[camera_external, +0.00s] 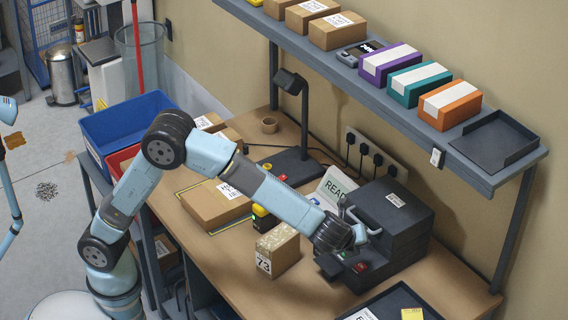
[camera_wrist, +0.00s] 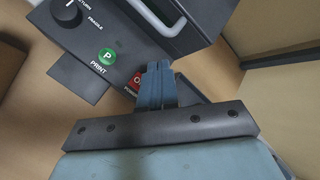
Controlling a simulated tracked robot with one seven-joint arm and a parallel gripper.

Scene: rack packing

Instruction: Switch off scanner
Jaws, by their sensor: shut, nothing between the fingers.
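A dark stand with an angled head (camera_external: 290,82), which looks like the scanner, rises from a flat base on the bench. Small red and yellow controls (camera_external: 283,178) show at its base. A dark machine (camera_external: 405,222) with a grey handle stands at the right. In the wrist view its front panel carries a green P button (camera_wrist: 107,57) marked PRINT, a black knob (camera_wrist: 68,13) and a red button (camera_wrist: 134,83), partly hidden by my fingers. My gripper (camera_wrist: 158,72) is shut and empty, close to the red button; I cannot tell whether it touches.
A box marked 73 (camera_external: 278,250) stands just left of my gripper. A flat carton (camera_external: 215,203) lies farther left, near a blue bin (camera_external: 128,122). A dark tray (camera_external: 393,304) lies at the front right. A shelf (camera_external: 502,178) with boxes overhangs the bench.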

